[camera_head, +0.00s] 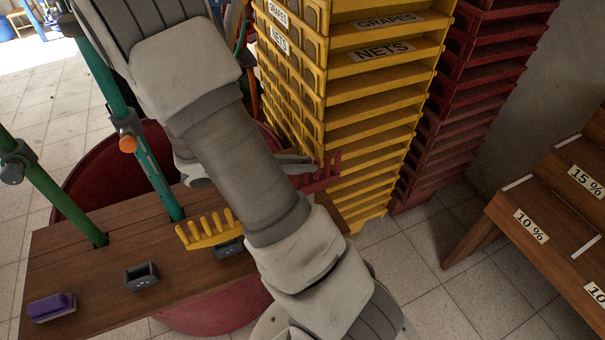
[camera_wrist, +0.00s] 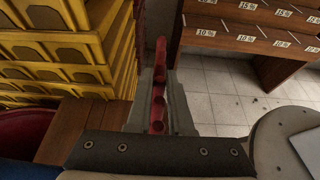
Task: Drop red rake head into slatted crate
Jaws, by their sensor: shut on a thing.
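The red rake head (camera_head: 328,172) shows its upright tines just right of my arm in the head view, in front of the yellow stack. My gripper (camera_head: 300,166) is shut on it. In the wrist view the red rake head (camera_wrist: 158,72) stands between the two grey fingers of my gripper (camera_wrist: 160,108), seen end-on. My arm hides part of the gripper in the head view. I cannot pick out a separate slatted crate; the crates in view are a tall yellow stack (camera_head: 375,127) and a dark red stack (camera_head: 470,95).
A wooden bench (camera_head: 100,262) holds a yellow rake head (camera_head: 207,231), a small dark holder (camera_head: 142,276) and a purple-topped item (camera_head: 52,306). Green poles (camera_head: 150,175) rise from it. Stepped wooden shelving (camera_head: 540,215) with percent labels stands right. Tiled floor (camera_head: 440,285) between is clear.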

